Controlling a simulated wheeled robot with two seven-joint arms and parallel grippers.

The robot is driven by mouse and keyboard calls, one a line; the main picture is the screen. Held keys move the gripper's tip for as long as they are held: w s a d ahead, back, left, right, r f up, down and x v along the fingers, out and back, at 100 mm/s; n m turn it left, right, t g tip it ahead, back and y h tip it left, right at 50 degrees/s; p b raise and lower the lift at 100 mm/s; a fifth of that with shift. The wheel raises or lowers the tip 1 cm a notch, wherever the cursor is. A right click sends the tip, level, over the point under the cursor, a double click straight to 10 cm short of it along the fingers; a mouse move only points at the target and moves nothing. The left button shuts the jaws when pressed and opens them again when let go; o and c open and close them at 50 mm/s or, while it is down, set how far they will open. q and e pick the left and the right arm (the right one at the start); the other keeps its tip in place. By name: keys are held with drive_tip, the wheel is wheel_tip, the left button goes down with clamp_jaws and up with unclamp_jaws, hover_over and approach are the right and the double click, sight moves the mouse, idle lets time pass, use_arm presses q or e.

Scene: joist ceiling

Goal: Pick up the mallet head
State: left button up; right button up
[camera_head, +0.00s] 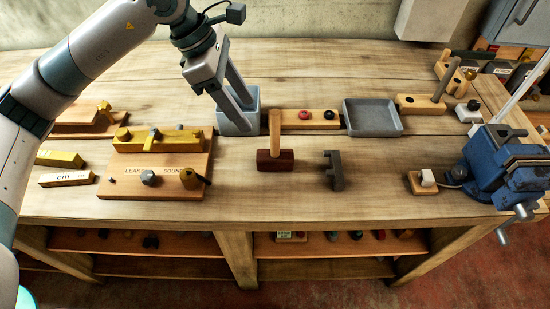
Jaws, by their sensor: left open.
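The mallet stands on the workbench near the middle of the head view. Its dark red-brown mallet head (275,160) rests on the bench top, and its light wooden handle (274,126) points up from it. My left gripper (241,101) is open and comes down from the upper left, with its fingertips at a grey open box (238,122), to the left of and behind the mallet. The fingers are apart from the mallet head. Whether the fingertips are inside the box or in front of it is hard to tell. My right gripper is not in view.
A board (155,178) with brass and steel parts lies left of the mallet. A dark metal bracket (335,170) lies to its right. Behind are a wooden block with knobs (310,125) and a grey tray (371,118). A blue vise (500,165) stands at right.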

use_arm(q)
drive_tip(key=shift+f, duration=0.1)
drive_tip(key=p, duration=0.5)
approach(275, 156)
drive_tip(key=x, duration=0.2)
drive_tip(key=w+x, duration=0.1)
drive_tip(key=x, duration=0.2)
drive_tip(key=shift+w+f, duration=0.15)
drive_tip(key=shift+f, duration=0.5)
drive_tip(key=shift+d+f+p, duration=0.35)
drive_tip(key=shift+f+p, duration=0.3)
drive_tip(key=shift+p, duration=0.45)
drive_tip(key=p+x, duration=0.1)
drive_tip(key=x, duration=0.1)
drive_tip(key=shift+d+f+p, duration=0.1)
drive_tip(key=shift+f+p, duration=0.2)
drive_tip(key=shift+f, duration=0.1)
drive_tip(key=shift+d+f, duration=0.1)
drive_tip(key=shift+f, duration=0.35)
